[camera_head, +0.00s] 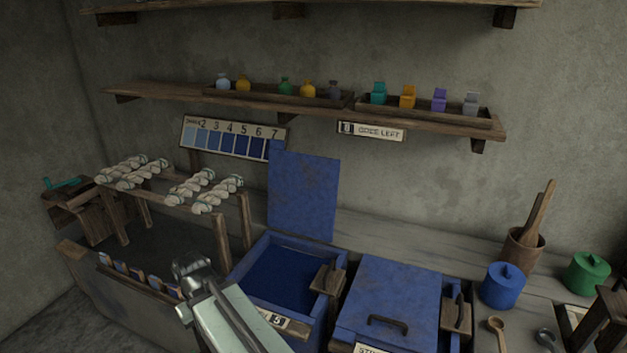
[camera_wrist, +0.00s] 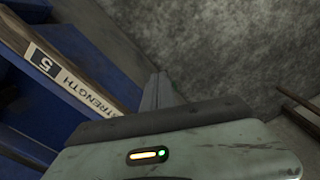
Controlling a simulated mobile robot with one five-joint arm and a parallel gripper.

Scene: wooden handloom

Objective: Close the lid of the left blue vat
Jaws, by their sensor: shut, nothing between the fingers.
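The left blue vat (camera_head: 322,313) is open, with dark blue liquid inside. Its flat blue lid (camera_head: 303,196) stands upright at the back edge. A strength label (camera_head: 272,318) with a 5 is on its front; it also shows at the left of the wrist view (camera_wrist: 72,76), beside the vat's blue side (camera_wrist: 30,108). My gripper (camera_head: 188,265) is left of the vat in the head view, apart from the lid. In the wrist view my gripper's fingers (camera_wrist: 158,90) are together and empty, pointing past the label. My arm hides the vat's lower left part.
The right blue vat (camera_head: 392,293) is closed, with a dark handle on its lid. Skeins hang on a wooden rack (camera_head: 247,222) at the left, above a dark trough. Blue (camera_head: 502,288) and green (camera_head: 587,275) pots stand at the right. A shelf (camera_head: 160,94) runs above.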

